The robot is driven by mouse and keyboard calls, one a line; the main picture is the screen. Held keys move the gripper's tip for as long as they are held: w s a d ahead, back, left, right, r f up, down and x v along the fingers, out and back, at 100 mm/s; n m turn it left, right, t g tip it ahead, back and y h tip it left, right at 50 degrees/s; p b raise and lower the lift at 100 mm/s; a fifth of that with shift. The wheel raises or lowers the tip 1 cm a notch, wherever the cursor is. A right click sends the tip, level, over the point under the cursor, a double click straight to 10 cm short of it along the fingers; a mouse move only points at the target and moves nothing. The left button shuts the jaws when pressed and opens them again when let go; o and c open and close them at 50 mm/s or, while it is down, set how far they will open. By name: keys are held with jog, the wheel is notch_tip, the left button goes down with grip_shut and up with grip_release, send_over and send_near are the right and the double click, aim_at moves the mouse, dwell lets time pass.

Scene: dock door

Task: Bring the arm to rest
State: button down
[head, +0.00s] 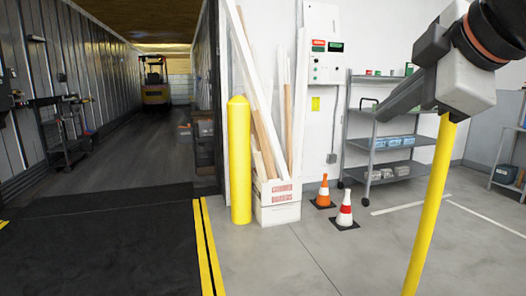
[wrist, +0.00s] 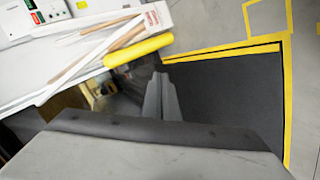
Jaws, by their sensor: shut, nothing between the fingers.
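My gripper (head: 386,112) is at the upper right of the head view, in front of the shelf cart and pointing left and down. Its dark fingers are together with nothing between them. In the wrist view the closed fingers (wrist: 160,80) point up the middle of the picture, past the grey gripper body at the bottom. The gripper touches nothing that I can see.
A yellow bollard (head: 240,160) stands by the dock opening, beside a box of long boards (head: 277,203). Two cones (head: 345,210) stand on the floor near a shelf cart (head: 390,142). A yellow pole (head: 432,200) rises at right. A forklift (head: 155,82) is deep inside the trailer.

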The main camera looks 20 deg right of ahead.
jog(key=w+a+f+m+g, duration=0.2)
jog(key=w+f, duration=0.1)
jog(key=f, duration=0.7)
jog(key=w+a+f+m+g, duration=0.15)
jog(key=w+f, duration=0.25)
jog(key=f, duration=0.6)
notch_tip(320, 180, down, 23)
jog(key=s+a+m+g+y, duration=0.1)
jog(key=s+m+g+y, duration=0.1)
jog(key=m, duration=0.5)
jog(key=shift+a+f+g, duration=0.15)
jog(key=shift+a+g, duration=0.1)
jog(key=shift+g, duration=0.3)
